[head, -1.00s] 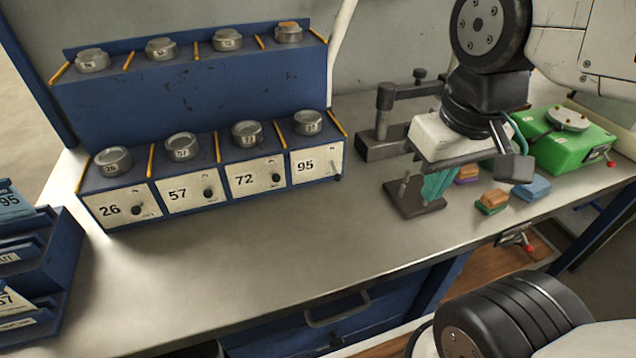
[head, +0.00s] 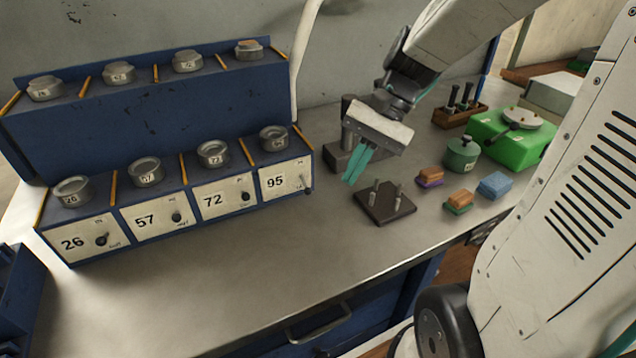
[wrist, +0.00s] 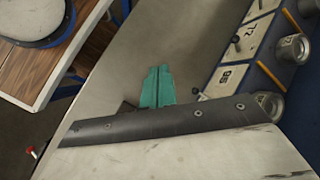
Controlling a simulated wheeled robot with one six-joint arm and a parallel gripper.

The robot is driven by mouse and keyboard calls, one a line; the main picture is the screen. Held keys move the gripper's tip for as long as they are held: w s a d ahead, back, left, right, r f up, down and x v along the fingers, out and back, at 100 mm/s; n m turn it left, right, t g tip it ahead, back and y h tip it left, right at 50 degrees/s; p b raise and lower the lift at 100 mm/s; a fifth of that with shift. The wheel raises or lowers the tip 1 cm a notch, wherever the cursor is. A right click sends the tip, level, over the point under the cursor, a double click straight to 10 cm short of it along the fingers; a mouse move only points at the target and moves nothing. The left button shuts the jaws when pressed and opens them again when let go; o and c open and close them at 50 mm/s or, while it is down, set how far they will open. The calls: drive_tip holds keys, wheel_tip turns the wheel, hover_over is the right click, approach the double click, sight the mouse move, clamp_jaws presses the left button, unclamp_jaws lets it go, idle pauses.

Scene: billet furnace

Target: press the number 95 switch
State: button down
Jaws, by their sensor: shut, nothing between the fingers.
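The number 95 switch (head: 307,190) is a small dark lever at the lower right of the white panel marked 95 (head: 280,180), the rightmost of the row on the blue rack. In the wrist view the 95 panel (wrist: 226,77) lies right of my fingers, and its dark knob (wrist: 197,93) sticks out toward them. My gripper (head: 349,183) has teal fingers and is shut and empty, right of the switch and apart from it. The teal fingertips (wrist: 157,68) point over the bench in the wrist view.
Panels 26 (head: 85,240), 57 (head: 155,219) and 72 (head: 222,198) carry similar knobs. A dark pegged plate (head: 384,208), coloured blocks, a green pot (head: 462,154) and a green box (head: 515,140) stand to the right. The bench front (head: 210,285) is clear.

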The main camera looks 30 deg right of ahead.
sight(305, 184)
drive_tip(key=w+d+f+m+t+y, duration=0.1)
drive_tip(key=w+d+f+m, duration=0.1)
drive_tip(key=w, duration=0.1)
drive_tip(key=w+d+f+m+t+y, duration=0.1)
drive_tip(key=w+d+f+m+y, duration=0.1)
drive_tip(key=w+d+f+m, duration=0.1)
drive_tip(key=w+d+f+m+t+y, duration=0.1)
drive_tip(key=w+d+f+m+y, duration=0.1)
drive_tip(key=w+d+f+m, duration=0.1)
drive_tip(key=shift+w+d+f+t, duration=0.2)
drive_tip(key=shift+w+t, duration=0.1)
drive_tip(key=shift+w, duration=0.15)
drive_tip(key=x, duration=1)
drive_tip(key=shift+a+r, duration=0.15)
drive_tip(key=shift+s, duration=0.1)
